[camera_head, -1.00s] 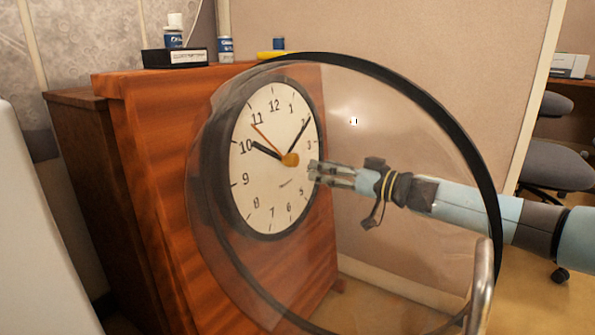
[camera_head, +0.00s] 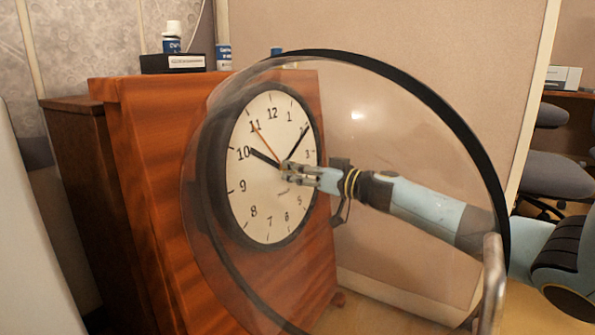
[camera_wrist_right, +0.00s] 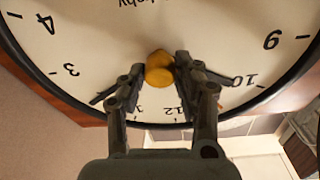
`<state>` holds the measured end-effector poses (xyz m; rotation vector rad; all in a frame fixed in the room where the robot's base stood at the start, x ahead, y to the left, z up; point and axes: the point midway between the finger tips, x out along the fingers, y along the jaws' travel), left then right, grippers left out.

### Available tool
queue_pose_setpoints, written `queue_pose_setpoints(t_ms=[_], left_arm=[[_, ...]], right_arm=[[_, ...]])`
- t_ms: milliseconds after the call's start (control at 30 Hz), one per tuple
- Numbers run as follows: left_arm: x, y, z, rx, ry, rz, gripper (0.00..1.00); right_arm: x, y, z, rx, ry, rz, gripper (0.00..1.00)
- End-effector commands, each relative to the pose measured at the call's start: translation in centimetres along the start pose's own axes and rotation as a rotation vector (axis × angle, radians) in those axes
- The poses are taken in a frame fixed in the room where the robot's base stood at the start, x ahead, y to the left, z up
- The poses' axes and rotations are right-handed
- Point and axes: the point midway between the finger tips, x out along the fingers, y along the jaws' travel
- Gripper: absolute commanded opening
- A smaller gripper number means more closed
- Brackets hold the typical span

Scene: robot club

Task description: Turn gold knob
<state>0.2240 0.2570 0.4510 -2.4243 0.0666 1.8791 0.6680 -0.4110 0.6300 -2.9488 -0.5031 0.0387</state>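A round wall clock (camera_head: 245,207) with a black rim and white face is on the front of a reddish wooden cabinet. The gold knob (camera_wrist_right: 160,70) is at the centre of the clock face, where the hands meet. In the head view my right gripper (camera_head: 290,171) is at the clock centre and mostly covers the knob. In the right wrist view the two fingers of my right gripper (camera_wrist_right: 160,66) are spread, one on each side of the knob. Whether they touch it I cannot tell. My left gripper is not in view.
The clock's large clear round cover with a black rim (camera_head: 479,145) is swung open towards me, around my right arm in the picture. Small bottles (camera_head: 172,40) and a black box (camera_head: 175,63) stand on the wooden cabinet (camera_head: 150,160). Office chairs (camera_head: 550,165) are at the right.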

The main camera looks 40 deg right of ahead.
Motion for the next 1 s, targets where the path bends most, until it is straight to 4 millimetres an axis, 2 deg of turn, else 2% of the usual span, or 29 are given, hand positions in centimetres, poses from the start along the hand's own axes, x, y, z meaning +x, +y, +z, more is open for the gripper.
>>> queue_pose_setpoints(t_ms=[33, 200, 233, 567, 1000], left_arm=[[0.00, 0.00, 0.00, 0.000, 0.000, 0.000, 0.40], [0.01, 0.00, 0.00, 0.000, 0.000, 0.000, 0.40], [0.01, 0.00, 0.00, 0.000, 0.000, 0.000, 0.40], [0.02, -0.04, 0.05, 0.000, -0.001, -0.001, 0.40], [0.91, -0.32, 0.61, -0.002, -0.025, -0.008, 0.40]], right_arm=[[-0.01, 0.00, 0.01, 0.000, 0.000, 0.000, 0.23], [-0.02, 0.00, 0.02, 0.000, 0.000, 0.000, 0.01], [-0.02, 0.00, 0.02, 0.000, 0.000, 0.000, 0.00], [-0.01, 0.01, -0.04, -0.051, 0.002, -0.008, 0.00], [-0.02, 0.09, -0.04, -0.387, 0.013, -0.058, 0.00]])
